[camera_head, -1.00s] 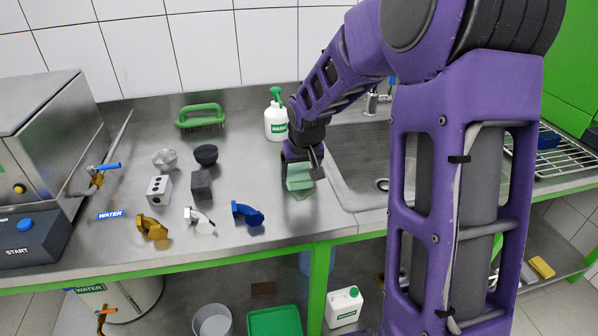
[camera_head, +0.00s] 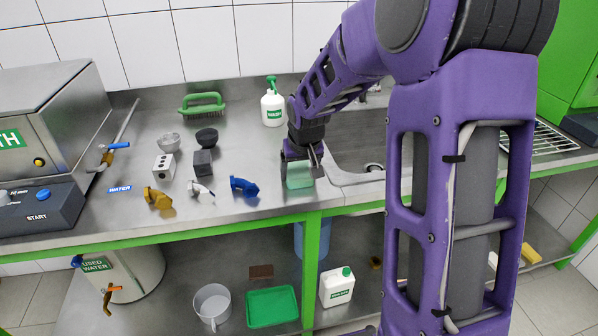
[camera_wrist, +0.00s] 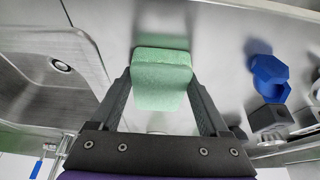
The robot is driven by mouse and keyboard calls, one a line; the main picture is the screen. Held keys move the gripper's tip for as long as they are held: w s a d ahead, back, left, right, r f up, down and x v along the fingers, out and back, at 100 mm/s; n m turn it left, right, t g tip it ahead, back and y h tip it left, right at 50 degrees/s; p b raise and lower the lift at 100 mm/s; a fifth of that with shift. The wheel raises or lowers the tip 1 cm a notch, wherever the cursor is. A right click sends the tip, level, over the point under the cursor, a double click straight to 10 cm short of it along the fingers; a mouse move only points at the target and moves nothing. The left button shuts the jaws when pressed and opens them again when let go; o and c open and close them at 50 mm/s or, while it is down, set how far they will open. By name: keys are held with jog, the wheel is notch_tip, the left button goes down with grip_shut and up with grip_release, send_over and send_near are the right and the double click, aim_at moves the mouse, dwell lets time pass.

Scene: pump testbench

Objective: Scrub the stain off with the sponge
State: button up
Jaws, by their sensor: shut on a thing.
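My gripper (camera_head: 302,160) is shut on a green sponge (camera_head: 299,176), pointing down at the steel counter (camera_head: 262,150). In the wrist view the sponge (camera_wrist: 162,80) sits between the two dark fingers of my gripper (camera_wrist: 160,92). The sponge is at or just above the counter top, left of the sink and near the front edge; I cannot tell if it touches. I cannot make out a stain; the sponge and arm hide part of the counter there.
The sink (camera_head: 350,135) lies right of the sponge. A blue fitting (camera_head: 244,186), a white spray bottle (camera_head: 272,107) and a green brush (camera_head: 203,103) stand left and behind. A steel machine (camera_head: 50,110) fills the far left.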

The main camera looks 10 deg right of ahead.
notch_tip(320, 180, up, 3)
jog(key=shift+f+p, duration=0.1)
jog(key=shift+p, duration=0.65)
jog(key=shift+r+p, duration=1.95)
jog(key=shift+r, duration=0.75)
